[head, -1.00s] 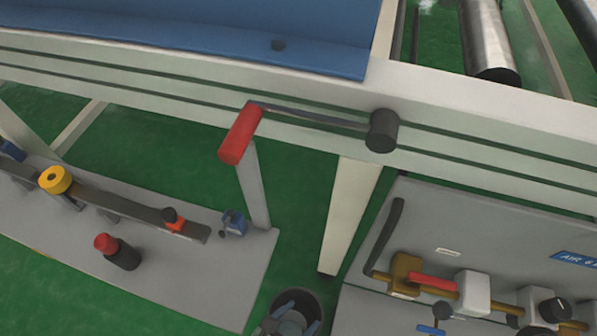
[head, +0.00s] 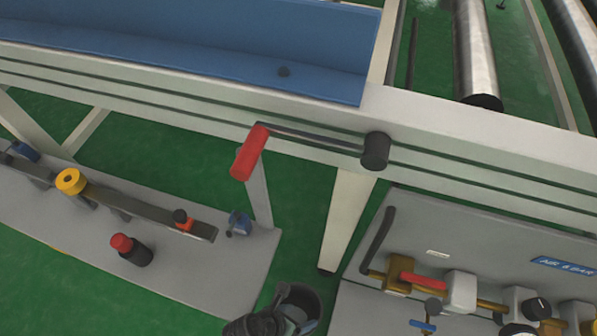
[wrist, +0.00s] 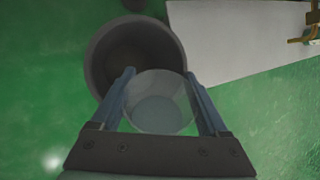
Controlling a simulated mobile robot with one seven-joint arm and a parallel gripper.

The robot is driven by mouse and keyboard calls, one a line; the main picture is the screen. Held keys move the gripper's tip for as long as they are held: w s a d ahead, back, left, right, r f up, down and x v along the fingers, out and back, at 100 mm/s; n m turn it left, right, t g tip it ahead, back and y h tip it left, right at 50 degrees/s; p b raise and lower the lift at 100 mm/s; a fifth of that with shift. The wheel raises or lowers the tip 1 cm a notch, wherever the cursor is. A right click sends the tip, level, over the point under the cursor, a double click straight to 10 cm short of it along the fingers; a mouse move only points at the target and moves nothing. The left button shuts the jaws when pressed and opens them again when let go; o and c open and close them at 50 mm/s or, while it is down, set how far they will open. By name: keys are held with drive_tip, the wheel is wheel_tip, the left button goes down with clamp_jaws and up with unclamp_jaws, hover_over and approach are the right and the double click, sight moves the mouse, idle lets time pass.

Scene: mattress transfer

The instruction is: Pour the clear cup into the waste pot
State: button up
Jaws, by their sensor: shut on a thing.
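My gripper (wrist: 158,100) is shut on the clear cup (wrist: 160,103), with one blue finger on each side of it in the wrist view. The cup is see-through and its round rim shows; I cannot make out what is in it. The grey waste pot (wrist: 103,58) stands on the green floor just beyond the cup, and the cup overlaps its near right rim in the picture. In the head view the pot (head: 316,298) shows at the bottom edge, partly hidden by my gripper (head: 285,312). The cup is hard to make out there.
A grey panel with brass valves (head: 400,270) stands right of the pot. A grey plate (head: 200,275) with a red-capped knob (head: 122,243) lies left. A frame with a red-handled lever (head: 249,152) and a blue surface (head: 200,45) runs above. Green floor lies between.

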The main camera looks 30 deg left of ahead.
drive_tip(key=g, duration=0.3)
drive_tip(key=shift+w+a+r+n+h+b, duration=0.1)
drive_tip(key=shift+r+n+h+b, duration=0.2)
drive_tip(key=shift+h+b, duration=0.1)
drive_tip(key=shift+r+g+p, duration=0.25)
drive_tip(key=shift+g+p, duration=0.15)
drive_tip(key=shift+p, duration=0.35)
drive_tip(key=shift+r+g+h+p, duration=0.1)
drive_tip(key=shift+g+h+p, duration=0.25)
drive_tip(key=shift+g, duration=0.35)
drive_tip(key=shift+n+g+h+b, duration=0.25)
drive_tip(key=shift+n+g+b, duration=0.25)
drive_tip(key=shift+g, duration=0.3)
drive_tip(key=shift+r+g+h+b, duration=0.1)
drive_tip(key=shift+g+h+b, duration=0.3)
drive_tip(key=shift+g+b, duration=0.7)
drive_tip(key=shift+r+g+b, duration=0.2)
drive_tip(key=shift+g+b, duration=0.1)
